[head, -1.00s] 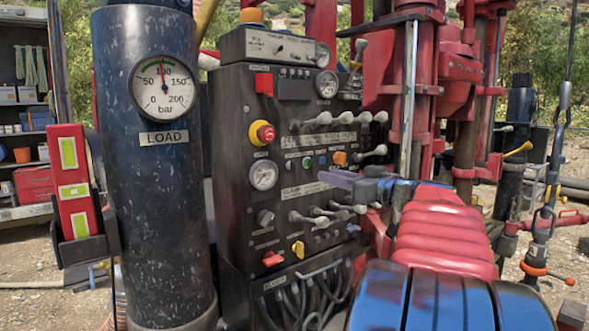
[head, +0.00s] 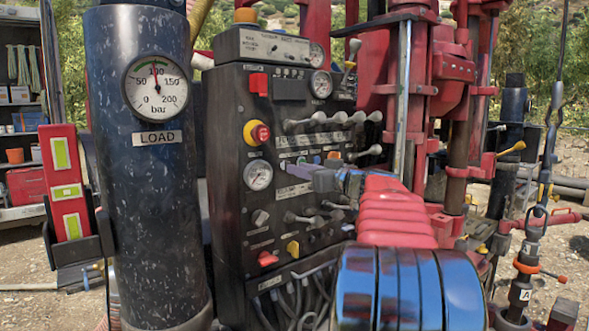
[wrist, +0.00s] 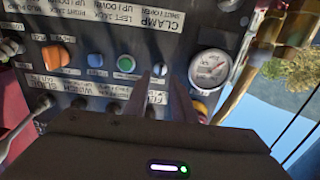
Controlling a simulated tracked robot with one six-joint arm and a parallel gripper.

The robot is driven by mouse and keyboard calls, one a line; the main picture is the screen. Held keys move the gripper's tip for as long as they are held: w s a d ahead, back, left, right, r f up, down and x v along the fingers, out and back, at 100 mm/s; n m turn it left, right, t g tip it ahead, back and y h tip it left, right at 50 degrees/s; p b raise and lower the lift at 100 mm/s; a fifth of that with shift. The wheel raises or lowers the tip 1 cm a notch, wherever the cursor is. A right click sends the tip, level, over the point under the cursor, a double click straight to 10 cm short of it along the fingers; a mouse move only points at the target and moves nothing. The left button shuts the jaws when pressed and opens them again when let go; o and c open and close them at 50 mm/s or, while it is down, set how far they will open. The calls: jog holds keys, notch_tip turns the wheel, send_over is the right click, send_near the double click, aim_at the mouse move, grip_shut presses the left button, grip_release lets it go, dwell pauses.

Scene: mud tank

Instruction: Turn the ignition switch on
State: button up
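A small silver slotted switch (wrist: 160,69), which I take to be the ignition switch, sits in a row on the black control panel, between a green button (wrist: 126,63) and a round gauge (wrist: 208,68). Its label is too small to read. My gripper (wrist: 160,82) is open, with one finger on each side of the switch in the wrist view. I cannot tell if the fingertips touch the panel. In the head view my gripper (head: 291,171) is close to the panel face, and the switch there is too small to make out clearly.
A blue button (wrist: 96,60) and an orange knob (wrist: 57,57) continue the row. In the head view, levers (head: 333,119) stick out above my gripper and more levers (head: 315,217) below it. A red emergency knob (head: 257,133) is up and left. A dark cylinder (head: 150,230) stands left.

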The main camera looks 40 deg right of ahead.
jog(key=w, duration=0.3)
jog(key=shift+w+d, duration=0.15)
jog(key=shift+c, duration=0.5)
grip_shut()
